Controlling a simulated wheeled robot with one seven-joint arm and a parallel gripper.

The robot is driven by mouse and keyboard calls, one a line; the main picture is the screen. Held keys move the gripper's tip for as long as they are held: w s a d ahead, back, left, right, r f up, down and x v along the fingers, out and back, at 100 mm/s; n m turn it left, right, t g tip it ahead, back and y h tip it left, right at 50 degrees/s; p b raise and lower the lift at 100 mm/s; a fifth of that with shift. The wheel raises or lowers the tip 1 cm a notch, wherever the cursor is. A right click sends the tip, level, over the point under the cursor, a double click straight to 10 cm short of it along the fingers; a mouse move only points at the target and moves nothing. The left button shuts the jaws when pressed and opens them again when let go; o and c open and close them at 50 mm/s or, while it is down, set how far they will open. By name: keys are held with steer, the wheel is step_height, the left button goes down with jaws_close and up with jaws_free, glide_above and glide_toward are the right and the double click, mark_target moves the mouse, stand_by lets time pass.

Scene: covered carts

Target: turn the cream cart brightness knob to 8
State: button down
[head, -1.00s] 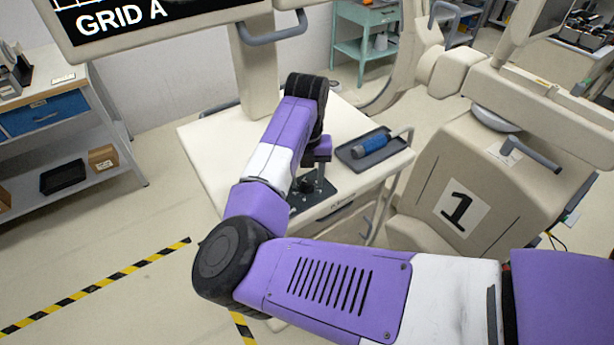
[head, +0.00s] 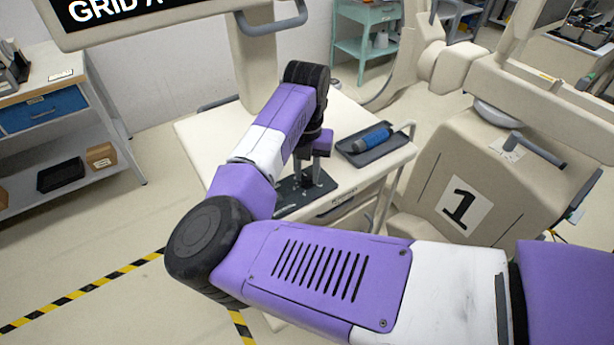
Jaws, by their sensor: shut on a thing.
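The cream cart (head: 205,140) stands in the middle, with a monitor on a post at its back. A dark control panel (head: 291,199) lies at the front of its top, under my arm. My gripper (head: 308,180) points down over this panel and is shut on the small dark brightness knob there. The fingertips and knob are small and dark, and my arm partly covers them. The knob's pointer and scale numbers cannot be read.
A cream machine (head: 425,190) marked 1 stands close on the right. Shelves (head: 60,130) stand at left; striped tape marks the floor.

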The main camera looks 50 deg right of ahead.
steer(key=m+b, duration=0.4)
steer(key=b, duration=0.1)
steer(key=shift+w+f+m, duration=0.1)
steer(key=shift+f+m, duration=0.15)
steer(key=shift+m, duration=0.05)
steer(key=m+b, duration=0.5)
steer(key=b, duration=0.1)
steer(key=shift+r, duration=0.1)
steer(key=m+b, duration=0.3)
steer(key=m, duration=0.2)
steer(key=shift+r+m+b, duration=0.2)
steer(key=shift+m+b, duration=0.9)
steer(key=shift+m, duration=1.1)
steer(key=shift+d, duration=0.1)
steer(key=c, duration=1.1)
jaws_free()
